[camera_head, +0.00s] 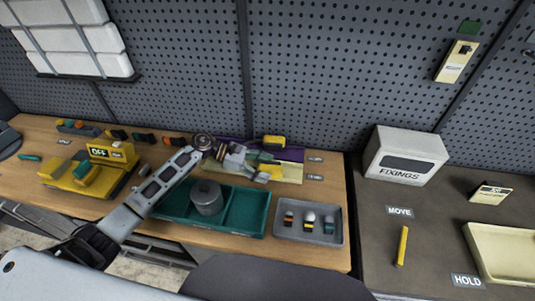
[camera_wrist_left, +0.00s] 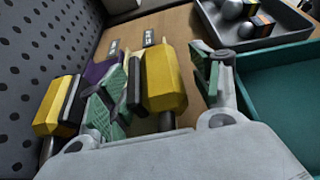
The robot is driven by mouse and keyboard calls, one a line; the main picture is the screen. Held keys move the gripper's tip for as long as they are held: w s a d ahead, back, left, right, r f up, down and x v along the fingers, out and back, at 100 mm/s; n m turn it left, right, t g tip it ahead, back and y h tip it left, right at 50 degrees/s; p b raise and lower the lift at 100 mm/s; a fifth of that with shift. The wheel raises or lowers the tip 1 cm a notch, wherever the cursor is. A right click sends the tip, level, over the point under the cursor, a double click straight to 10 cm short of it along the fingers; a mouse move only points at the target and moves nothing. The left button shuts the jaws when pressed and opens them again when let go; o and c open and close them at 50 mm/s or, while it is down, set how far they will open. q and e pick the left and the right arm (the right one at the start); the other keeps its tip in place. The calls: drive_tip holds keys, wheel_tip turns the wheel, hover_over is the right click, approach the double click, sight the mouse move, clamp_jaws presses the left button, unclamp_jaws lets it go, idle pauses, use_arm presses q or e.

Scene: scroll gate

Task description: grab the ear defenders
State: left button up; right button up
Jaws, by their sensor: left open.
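The ear defenders have two yellow cups with dark cushions and stand at the back of the wooden bench. The far cup (camera_head: 273,141) and the near cup (camera_head: 275,173) show on either side of my left gripper (camera_head: 259,161) in the head view. In the left wrist view, the near cup (camera_wrist_left: 165,76) is between the open, green-padded fingers of my left gripper (camera_wrist_left: 158,84). One finger is in the gap between the two cups, the other to the right of the near cup. The far cup (camera_wrist_left: 58,106) is outside the fingers. Contact cannot be told. My right gripper is not in view.
A green tray (camera_head: 249,213) with a grey round pot (camera_head: 207,197) lies in front, under my left arm. A grey tray (camera_head: 333,236) with several small items is to its right. The pegboard (camera_head: 330,70) rises close behind. A yellow device (camera_head: 80,178) stands left.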

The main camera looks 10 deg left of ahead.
use_arm(q)
drive_tip(key=shift+d+f, duration=0.15)
drive_tip(key=shift+d, duration=0.1)
idle(0.3)
drive_tip(key=c, duration=1.2)
